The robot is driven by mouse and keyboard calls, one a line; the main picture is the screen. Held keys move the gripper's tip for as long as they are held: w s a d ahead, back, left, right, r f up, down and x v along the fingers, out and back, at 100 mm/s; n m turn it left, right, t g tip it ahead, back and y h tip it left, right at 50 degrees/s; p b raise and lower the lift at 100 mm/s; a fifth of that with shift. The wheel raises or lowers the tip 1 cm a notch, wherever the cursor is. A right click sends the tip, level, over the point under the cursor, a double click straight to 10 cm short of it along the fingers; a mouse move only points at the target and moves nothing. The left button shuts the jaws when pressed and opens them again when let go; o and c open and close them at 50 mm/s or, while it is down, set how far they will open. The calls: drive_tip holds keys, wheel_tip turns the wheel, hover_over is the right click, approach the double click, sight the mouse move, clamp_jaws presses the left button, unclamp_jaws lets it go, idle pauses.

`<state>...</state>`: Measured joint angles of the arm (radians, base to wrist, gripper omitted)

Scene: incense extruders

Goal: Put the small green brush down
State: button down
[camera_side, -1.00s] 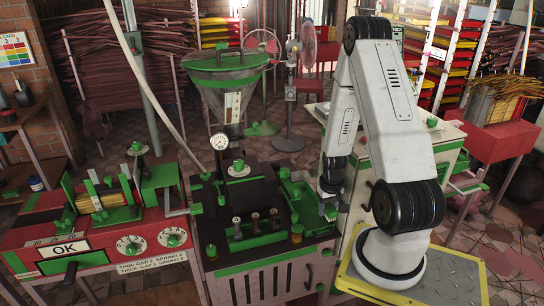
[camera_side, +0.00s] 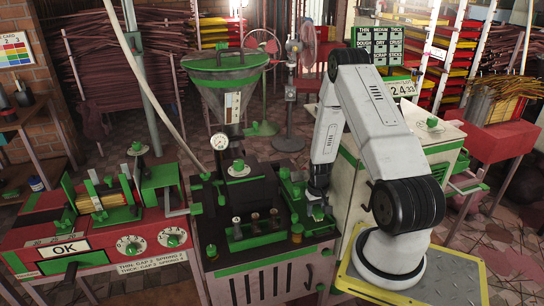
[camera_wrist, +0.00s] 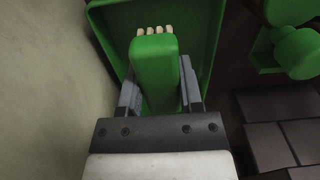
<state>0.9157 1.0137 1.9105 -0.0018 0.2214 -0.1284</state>
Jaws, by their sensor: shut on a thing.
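The small green brush (camera_wrist: 154,70) is between the two fingers of my gripper (camera_wrist: 158,92) in the wrist view. Its block points away from the wrist, and a row of pale bristle tufts shows at its far end. A green tray (camera_wrist: 213,45) with raised walls lies beneath and around the brush. I cannot tell whether the brush touches the tray floor. In the side view my gripper (camera_side: 318,208) points down at the right side of the dark machine top, over the tray area. The brush is small there and hard to make out.
A row of small dark plungers in a green holder (camera_side: 257,233) stands left of my gripper. An amber jar (camera_side: 297,232) is close by. The hopper (camera_side: 226,72) and pressure gauge (camera_side: 219,142) rise behind left. A white cabinet (camera_side: 438,142) stands to the right.

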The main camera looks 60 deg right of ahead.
sight(313, 222)
drive_tip(key=shift+w+d+f, duration=0.15)
drive_tip(key=shift+w+f, duration=0.05)
drive_tip(key=shift+f, duration=1.6)
drive_tip(key=shift+f, duration=0.1)
drive_tip(key=shift+c, duration=1.3)
unclamp_jaws()
drive_tip(key=shift+r, duration=6.1)
